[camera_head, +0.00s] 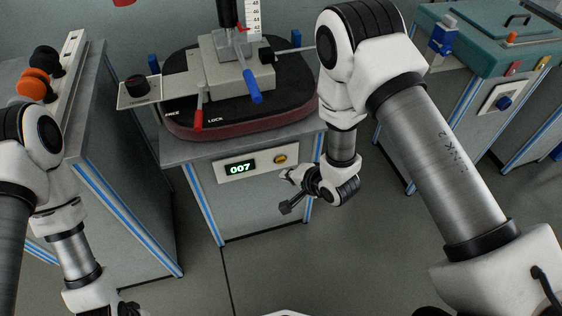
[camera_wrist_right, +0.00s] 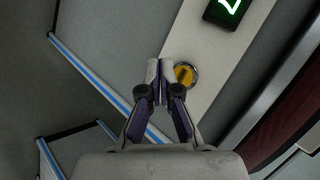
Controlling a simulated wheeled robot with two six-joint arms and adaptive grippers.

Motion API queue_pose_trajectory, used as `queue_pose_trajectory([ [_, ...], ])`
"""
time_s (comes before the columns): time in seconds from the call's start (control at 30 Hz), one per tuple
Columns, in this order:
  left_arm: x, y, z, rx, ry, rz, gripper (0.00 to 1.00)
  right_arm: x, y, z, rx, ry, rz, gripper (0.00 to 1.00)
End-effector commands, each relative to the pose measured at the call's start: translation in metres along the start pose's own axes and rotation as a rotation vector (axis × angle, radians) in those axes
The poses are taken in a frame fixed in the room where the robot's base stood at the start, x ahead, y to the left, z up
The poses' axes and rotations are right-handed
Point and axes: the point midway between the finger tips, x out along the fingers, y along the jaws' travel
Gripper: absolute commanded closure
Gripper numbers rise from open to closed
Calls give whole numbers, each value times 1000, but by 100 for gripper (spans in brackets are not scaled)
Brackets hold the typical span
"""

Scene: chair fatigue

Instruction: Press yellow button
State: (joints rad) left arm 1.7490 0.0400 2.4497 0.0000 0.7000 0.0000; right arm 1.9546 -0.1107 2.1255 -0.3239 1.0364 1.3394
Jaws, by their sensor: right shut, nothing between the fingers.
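The yellow button (camera_head: 280,158) is a round button in a metal ring on the pale front panel of the middle cabinet, right of a green display (camera_head: 239,169) reading 007. In the right wrist view the button (camera_wrist_right: 185,75) is just right of my right gripper's fingertips (camera_wrist_right: 160,68). Those fingers are shut and empty. In the head view my right gripper (camera_head: 289,175) is in front of the cabinet, just below the button and close to it. I cannot tell whether it touches the panel. My left arm enters at the lower left; its fingers are out of view.
A test device with a red lever (camera_head: 198,114) and a blue lever (camera_head: 251,86) stands on a dark red cushion (camera_head: 240,128) on the middle cabinet. A cabinet with orange and black knobs (camera_head: 35,80) is at left. A teal-topped machine (camera_head: 490,38) is at right.

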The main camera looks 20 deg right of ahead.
Motion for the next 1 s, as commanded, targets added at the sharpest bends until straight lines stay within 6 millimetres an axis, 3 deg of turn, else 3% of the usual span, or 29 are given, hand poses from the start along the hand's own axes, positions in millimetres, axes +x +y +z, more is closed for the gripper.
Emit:
queue_pose_trajectory([
  [0.23,-4,0,0,0,1,0,24,12,-10,-10,1,0,0,100],
  [1.0,-4,0,0,0,1,0,24,13,-10,-10,1,0,1,100],
])
